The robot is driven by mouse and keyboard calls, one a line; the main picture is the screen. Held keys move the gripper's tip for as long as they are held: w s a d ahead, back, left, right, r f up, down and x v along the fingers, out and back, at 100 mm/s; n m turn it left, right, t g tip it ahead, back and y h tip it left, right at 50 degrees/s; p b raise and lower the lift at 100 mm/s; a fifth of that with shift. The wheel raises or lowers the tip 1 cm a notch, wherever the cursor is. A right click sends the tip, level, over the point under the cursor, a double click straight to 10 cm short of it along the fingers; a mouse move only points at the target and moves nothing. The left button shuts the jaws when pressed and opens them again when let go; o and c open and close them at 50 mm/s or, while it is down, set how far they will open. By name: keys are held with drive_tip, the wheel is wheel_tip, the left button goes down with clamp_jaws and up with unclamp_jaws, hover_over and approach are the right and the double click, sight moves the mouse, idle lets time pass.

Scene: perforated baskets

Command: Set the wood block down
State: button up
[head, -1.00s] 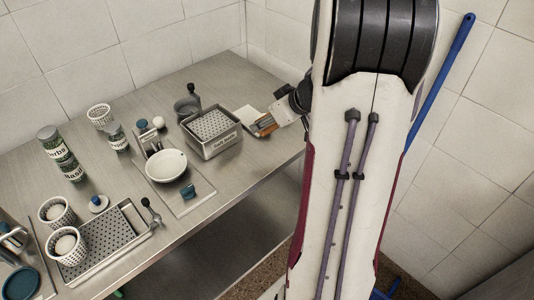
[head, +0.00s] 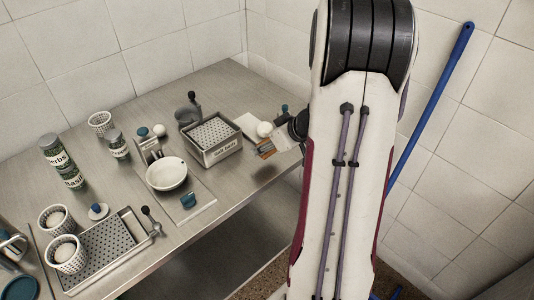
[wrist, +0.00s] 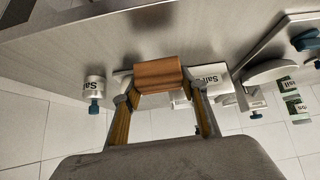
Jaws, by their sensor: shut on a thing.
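My gripper (head: 272,148) is at the right end of the steel table, partly behind my own arm in the head view. It is shut on the wood block (head: 265,149), an orange-brown piece. In the wrist view the wood block (wrist: 158,74) sits crosswise between the two fingertips of my gripper (wrist: 158,88). The block is near the table's front right edge. I cannot tell whether its underside touches the table.
A metal box with a perforated basket (head: 211,143) stands left of the block. A white ball (head: 264,129) and a white flat piece (head: 248,126) lie behind the block. A white bowl (head: 166,174) and several jars stand farther left. Bare steel tabletop (head: 238,174) lies left of the gripper.

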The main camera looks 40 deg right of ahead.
sight(272, 151)
drive_tip(key=shift+f, duration=0.25)
drive_tip(key=shift+f, duration=1.8)
drive_tip(key=o, duration=1.3)
drive_tip(key=shift+f, duration=0.1)
drive_tip(key=shift+r, duration=0.2)
drive_tip(key=shift+s+r, duration=0.1)
drive_tip(key=v, duration=1.1)
drive_tip(key=shift+s+r, duration=0.2)
drive_tip(key=shift+s, duration=0.05)
